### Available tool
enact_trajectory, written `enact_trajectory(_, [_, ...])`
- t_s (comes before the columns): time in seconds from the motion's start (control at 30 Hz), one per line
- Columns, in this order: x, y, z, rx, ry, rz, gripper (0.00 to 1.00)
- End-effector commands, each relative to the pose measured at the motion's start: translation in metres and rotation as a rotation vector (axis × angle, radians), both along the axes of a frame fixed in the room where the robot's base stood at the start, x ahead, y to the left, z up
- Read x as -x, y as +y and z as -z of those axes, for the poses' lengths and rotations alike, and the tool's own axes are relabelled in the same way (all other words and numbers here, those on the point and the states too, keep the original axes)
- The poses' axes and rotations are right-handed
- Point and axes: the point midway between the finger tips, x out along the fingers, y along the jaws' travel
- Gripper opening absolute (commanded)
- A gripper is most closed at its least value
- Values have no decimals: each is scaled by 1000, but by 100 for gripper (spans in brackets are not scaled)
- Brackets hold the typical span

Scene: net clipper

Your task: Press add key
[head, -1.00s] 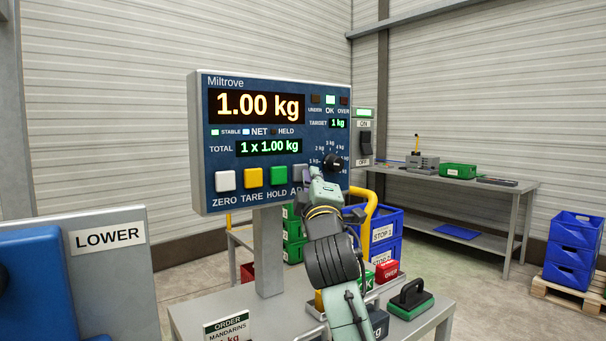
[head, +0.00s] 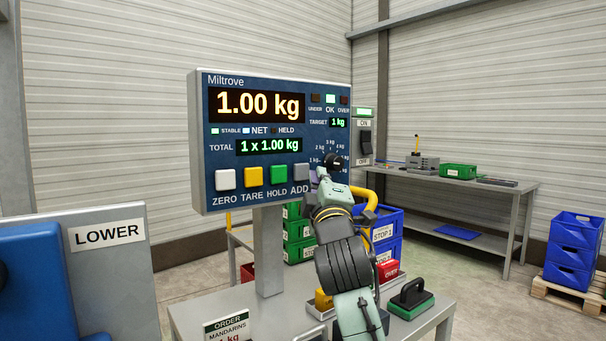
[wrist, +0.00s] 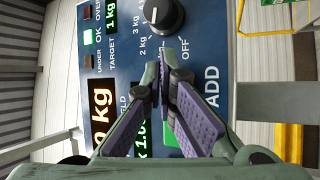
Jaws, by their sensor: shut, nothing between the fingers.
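The grey ADD key (head: 300,172) sits at the right end of the key row on the blue scale panel (head: 240,80), beside the green HOLD key (head: 278,175). In the head view the key is uncovered. My gripper (head: 319,173) is shut and empty, just right of the key; I cannot tell its gap to the panel. In the wrist view the closed fingertips (wrist: 163,55) lie over the panel near the dial, and the fingers hide the ADD key. The ADD label (wrist: 212,88) shows. The display (head: 257,104) reads 1.00 kg; TOTAL (head: 269,146) reads 1 x 1.00 kg.
A black dial (head: 334,161) sits just above and right of my gripper. An ON/OFF switch (head: 365,143) is at the panel's right side. Blue STOP crates (head: 387,230) stand behind my arm. A black-handled green block (head: 410,298) is on the table below.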

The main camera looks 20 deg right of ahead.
Motion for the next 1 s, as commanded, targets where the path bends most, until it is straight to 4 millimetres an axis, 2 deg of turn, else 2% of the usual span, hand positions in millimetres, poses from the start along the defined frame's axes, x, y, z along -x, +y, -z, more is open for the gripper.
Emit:
enact_trajectory(0.4, [37,-14,1,1,0,3,0])
enact_trajectory(1.0, [39,-14,0,1,-1,1,0])
